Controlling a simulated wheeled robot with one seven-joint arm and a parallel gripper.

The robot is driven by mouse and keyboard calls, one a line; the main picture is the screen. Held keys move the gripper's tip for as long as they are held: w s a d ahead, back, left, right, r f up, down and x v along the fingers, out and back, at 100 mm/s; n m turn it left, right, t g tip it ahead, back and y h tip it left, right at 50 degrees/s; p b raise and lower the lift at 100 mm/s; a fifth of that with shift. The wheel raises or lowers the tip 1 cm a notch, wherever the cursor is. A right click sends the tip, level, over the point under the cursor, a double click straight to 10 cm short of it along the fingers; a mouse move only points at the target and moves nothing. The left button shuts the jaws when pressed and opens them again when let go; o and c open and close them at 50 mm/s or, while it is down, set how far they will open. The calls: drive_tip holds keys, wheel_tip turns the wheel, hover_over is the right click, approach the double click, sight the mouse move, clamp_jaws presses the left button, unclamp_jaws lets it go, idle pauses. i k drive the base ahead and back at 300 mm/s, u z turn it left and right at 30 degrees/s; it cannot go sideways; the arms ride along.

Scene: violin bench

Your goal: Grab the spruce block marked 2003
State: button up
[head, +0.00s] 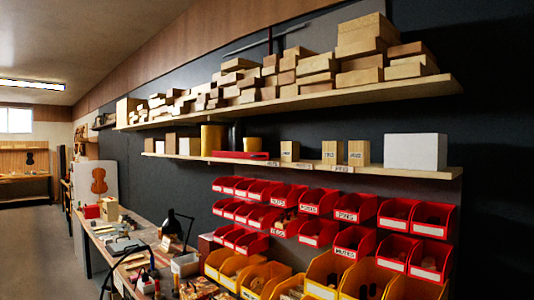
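Three pale upright wood blocks stand on the lower wall shelf (420,171): a left block (290,151), a middle block (331,152) and a right block (358,153). The middle and right blocks stand close together; the left one stands apart. Each seems to bear a small dark marking, too small to read, so I cannot tell which one is marked 2003. Small labels sit on the shelf edge below them. My gripper is not in view.
A white box (415,151) stands right of the blocks; a red flat case (240,155) lies to their left. The upper shelf (430,87) holds stacked wood above. Red bins (355,207) and yellow bins (325,272) hang below. A cluttered bench (100,235) runs along the left.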

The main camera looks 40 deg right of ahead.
sight(289, 151)
drive_tip(key=u, duration=0.55)
drive_tip(key=i, duration=1.7)
drive_tip(key=z, duration=0.45)
